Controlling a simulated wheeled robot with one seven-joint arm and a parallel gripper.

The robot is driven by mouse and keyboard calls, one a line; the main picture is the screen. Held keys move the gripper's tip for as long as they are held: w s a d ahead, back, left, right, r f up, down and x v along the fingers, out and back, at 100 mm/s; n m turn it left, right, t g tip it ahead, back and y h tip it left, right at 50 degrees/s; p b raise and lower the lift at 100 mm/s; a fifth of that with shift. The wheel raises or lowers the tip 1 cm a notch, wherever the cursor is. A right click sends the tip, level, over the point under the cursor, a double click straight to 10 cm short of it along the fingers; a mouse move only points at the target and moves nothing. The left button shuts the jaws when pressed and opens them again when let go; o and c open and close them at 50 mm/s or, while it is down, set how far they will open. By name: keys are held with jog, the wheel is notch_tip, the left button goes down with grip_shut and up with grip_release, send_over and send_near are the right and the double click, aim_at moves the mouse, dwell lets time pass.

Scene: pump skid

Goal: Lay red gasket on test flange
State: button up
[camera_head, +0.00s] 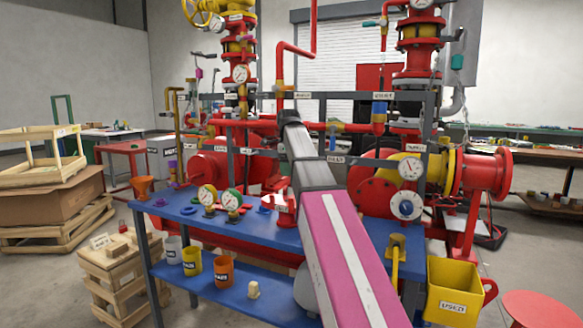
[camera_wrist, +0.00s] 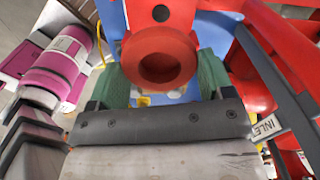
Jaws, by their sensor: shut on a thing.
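My gripper (camera_wrist: 160,82) shows in the wrist view with a green finger on each side. It is shut on a red ring, which I take to be the red gasket (camera_wrist: 131,62). Through the ring's hole I see darker red, so something red lies behind it. A red part with dark round holes, apparently the test flange (camera_wrist: 178,14), is just beyond the ring. I cannot tell whether the two touch. In the head view a red flange-like piece with a white label (camera_head: 284,219) stands on the blue table beside my arm. My gripper is hidden there.
The blue table (camera_head: 175,208) also holds gauges (camera_head: 207,195), a blue ring (camera_head: 188,210) and an orange funnel (camera_head: 142,186). Red pump pipework rises behind it. A grey frame bar labelled INLET (camera_wrist: 268,127) is close on the right in the wrist view. A yellow bin (camera_head: 453,290) is at right.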

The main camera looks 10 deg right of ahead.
jog(key=shift+f, duration=3)
jog(key=shift+f, duration=2.15)
jog(key=o, duration=0.9)
